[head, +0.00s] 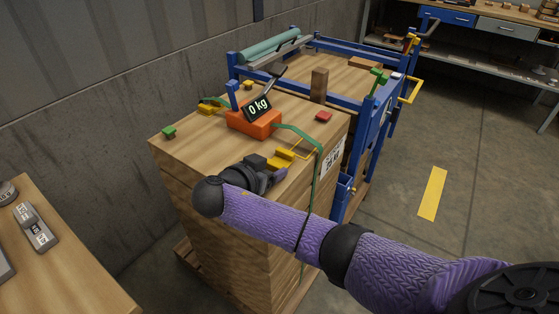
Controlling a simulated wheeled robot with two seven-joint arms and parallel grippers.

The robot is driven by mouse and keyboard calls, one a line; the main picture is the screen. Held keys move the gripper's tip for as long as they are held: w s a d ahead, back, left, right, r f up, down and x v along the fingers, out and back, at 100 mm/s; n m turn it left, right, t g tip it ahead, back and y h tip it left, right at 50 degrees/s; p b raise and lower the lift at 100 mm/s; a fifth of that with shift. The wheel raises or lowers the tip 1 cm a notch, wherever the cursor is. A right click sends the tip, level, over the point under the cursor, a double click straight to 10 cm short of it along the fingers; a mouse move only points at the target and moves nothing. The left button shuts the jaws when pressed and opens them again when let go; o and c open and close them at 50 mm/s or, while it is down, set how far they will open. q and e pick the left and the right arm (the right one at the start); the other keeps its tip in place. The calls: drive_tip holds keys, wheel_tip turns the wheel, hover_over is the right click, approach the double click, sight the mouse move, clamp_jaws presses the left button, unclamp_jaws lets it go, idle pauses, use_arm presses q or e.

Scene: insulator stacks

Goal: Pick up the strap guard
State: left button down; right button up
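The wooden crate (190,150) has a green strap (313,190) running over its top and down its front right side. An orange tensioner (253,122) with a display reading "0 kg" sits on top in the strap line. Small pieces lie on the top: a yellow piece (284,157) near the front edge, a yellow one (207,108) at the back left, a green one (169,132) at the left and a red one (323,117) at the right. I cannot tell which is the strap guard. My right gripper (270,170) is at the front edge beside the yellow piece; its fingertips are unclear. My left gripper is out of view.
A blue-framed cart (358,105) with a teal roll (268,47) stands behind the crate. A wooden table (70,260) with grey devices is at the lower left. A workbench (490,20) is at the back right. The floor to the right is clear around a yellow stripe (432,193).

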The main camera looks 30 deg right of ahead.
drive_tip(key=c, duration=0.7)
